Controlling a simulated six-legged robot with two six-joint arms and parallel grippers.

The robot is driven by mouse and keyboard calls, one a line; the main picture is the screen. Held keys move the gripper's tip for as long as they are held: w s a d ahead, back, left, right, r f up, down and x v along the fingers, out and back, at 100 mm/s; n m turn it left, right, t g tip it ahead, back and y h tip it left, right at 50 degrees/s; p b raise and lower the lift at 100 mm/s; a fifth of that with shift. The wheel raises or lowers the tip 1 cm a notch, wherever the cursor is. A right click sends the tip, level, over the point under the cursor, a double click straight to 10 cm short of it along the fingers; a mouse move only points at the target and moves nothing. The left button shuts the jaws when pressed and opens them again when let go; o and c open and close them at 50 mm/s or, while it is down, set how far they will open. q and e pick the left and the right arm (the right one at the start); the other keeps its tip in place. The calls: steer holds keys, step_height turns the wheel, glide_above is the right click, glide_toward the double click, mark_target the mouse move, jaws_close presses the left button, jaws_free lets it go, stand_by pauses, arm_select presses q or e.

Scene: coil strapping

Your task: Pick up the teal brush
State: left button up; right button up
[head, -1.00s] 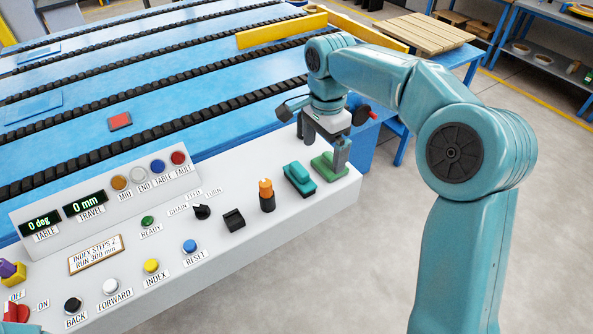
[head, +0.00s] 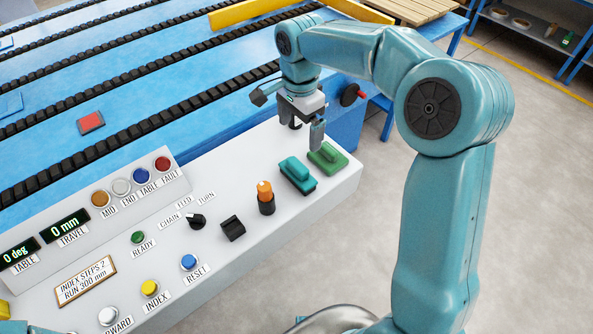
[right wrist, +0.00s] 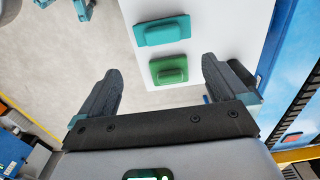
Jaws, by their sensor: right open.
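My right gripper (head: 303,135) is open and empty above the panel, behind the two brushes. In the right wrist view the teal brush (right wrist: 162,30) lies beyond the fingertips, and the green brush (right wrist: 169,69) shows between the open fingers (right wrist: 161,66). Neither brush is held. My left gripper is not in view.
An orange-topped black knob (head: 266,197) and a black rocker switch (head: 233,229) stand left of the teal brush. Several buttons and lamps are farther left. The blue conveyor (head: 190,90) with black chains runs behind the panel. Open floor (head: 370,180) lies right.

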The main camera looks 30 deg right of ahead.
glide_above(298, 164)
step_height(298, 164, down, 6)
steer(key=shift+f, duration=0.2)
steer(key=shift+s+f, duration=0.35)
steer(key=shift+f, duration=0.15)
steer(key=f, duration=0.1)
steer(key=f+p, duration=0.1)
steer(key=f, duration=0.2)
steer(key=shift+w+a+f, duration=0.1)
steer(key=shift+w+f, duration=0.25)
steer(key=shift+f, duration=0.05)
steer(key=shift+s+f, duration=0.1)
steer(key=shift+f, duration=0.2)
steer(key=c, duration=1.2)
